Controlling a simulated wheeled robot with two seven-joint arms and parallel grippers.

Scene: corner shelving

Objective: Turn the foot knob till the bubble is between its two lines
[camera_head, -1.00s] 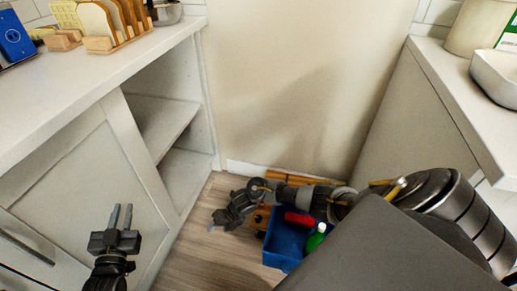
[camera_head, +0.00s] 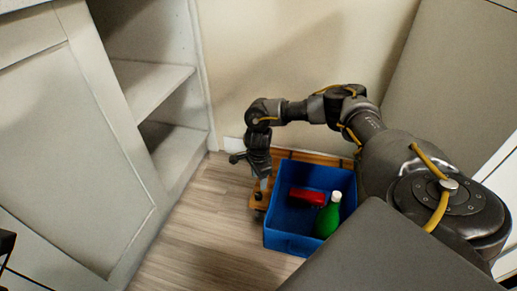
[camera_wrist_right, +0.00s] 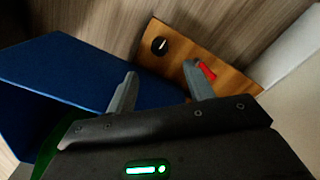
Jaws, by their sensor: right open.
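A wooden board (camera_head: 257,200) lies low by the wall, partly under or behind the blue box. In the right wrist view the board (camera_wrist_right: 185,50) carries a round black knob (camera_wrist_right: 159,46) with a white mark. A small red piece (camera_wrist_right: 207,71) on it is partly hidden by a finger; I cannot make out a bubble or lines. My right gripper (camera_head: 251,172) is over the board's left end. In its wrist view the gripper (camera_wrist_right: 160,85) is open and empty, with the knob beyond the gap between its fingers. Only a dark bit, probably my left gripper, shows at the left edge.
A cabinet (camera_head: 75,150) with open shelves is left, a wall behind. Floor (camera_head: 205,215) left of the box is clear.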

